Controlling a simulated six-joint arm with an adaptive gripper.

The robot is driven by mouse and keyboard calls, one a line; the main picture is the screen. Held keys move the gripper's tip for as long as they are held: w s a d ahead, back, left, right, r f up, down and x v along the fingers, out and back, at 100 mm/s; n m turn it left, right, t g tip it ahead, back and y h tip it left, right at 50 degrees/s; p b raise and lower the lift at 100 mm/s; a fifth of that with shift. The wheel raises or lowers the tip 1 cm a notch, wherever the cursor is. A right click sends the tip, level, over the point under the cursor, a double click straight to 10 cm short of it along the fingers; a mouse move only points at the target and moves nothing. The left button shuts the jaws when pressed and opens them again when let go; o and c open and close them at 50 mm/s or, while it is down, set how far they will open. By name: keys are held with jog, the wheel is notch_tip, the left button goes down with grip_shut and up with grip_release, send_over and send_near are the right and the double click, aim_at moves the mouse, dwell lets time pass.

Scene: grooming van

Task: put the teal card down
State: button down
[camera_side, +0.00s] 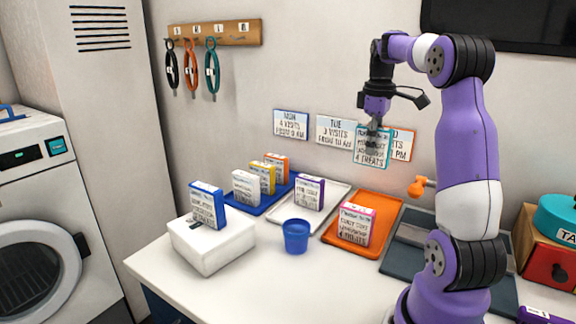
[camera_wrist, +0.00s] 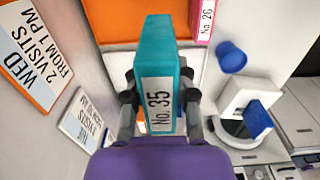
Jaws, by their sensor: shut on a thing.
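The teal card (camera_side: 373,148) is a thick block with teal edges and a printed white face in the side view. My gripper (camera_side: 373,124) is shut on its upper part and holds it upright in the air, in front of the wall signs. In the wrist view the teal card (camera_wrist: 158,55) shows a "No. 35" label, with a finger of my gripper (camera_wrist: 159,98) on either side. An orange tray (camera_side: 386,202) lies on the counter below, holding a pink-edged card (camera_side: 356,224). A white tray (camera_side: 329,204) holds a purple-edged card (camera_side: 309,192).
A blue tray (camera_side: 263,203) holds several cards. A blue-edged card (camera_side: 207,206) stands on a white box (camera_side: 212,247). A blue cup (camera_side: 295,236) stands in front of the white tray. MON (camera_side: 291,124), TUE (camera_side: 336,130) and WED (camera_wrist: 32,52) signs hang on the wall. The front counter is clear.

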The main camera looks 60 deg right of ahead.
jog(key=w+a, duration=1.6)
jog(key=a, duration=0.3)
jog(key=d+f, duration=1.1)
jog(key=f, duration=0.1)
jog(key=shift+s+d+f, duration=0.15)
jog(key=shift+d+f, duration=0.15)
jog(key=shift+d, duration=0.05)
jog(key=shift+f, duration=1.85)
jog(key=shift+f, duration=0.1)
jog(key=c, duration=0.7)
grip_release()
jog(key=shift+o, duration=0.2)
